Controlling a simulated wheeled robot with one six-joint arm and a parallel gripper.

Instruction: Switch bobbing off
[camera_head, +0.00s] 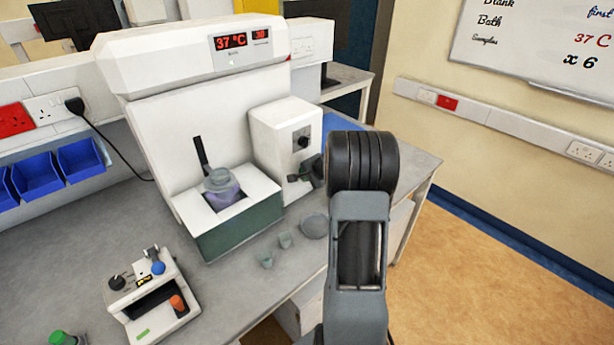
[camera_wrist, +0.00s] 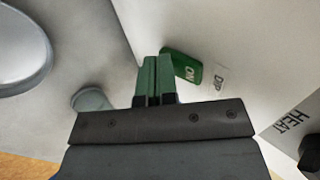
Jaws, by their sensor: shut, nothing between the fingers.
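My gripper (camera_wrist: 157,76) is shut and empty in the wrist view. Its green fingertips are right beside a green rocker switch (camera_wrist: 182,66) marked "ON", overlapping its near edge. I cannot tell whether they touch it. A "DIP" label (camera_wrist: 219,79) is next to the switch on the white panel. In the head view, the white control box (camera_head: 270,140) stands at the right of the bath unit, and my arm reaches to its front. The switch is not visible there. A lidded glass vessel (camera_head: 222,187) sits in the bath opening.
A "HEAT" label (camera_wrist: 291,119) and dark knob are close on the right in the wrist view. A small white instrument (camera_head: 150,298) stands front left.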

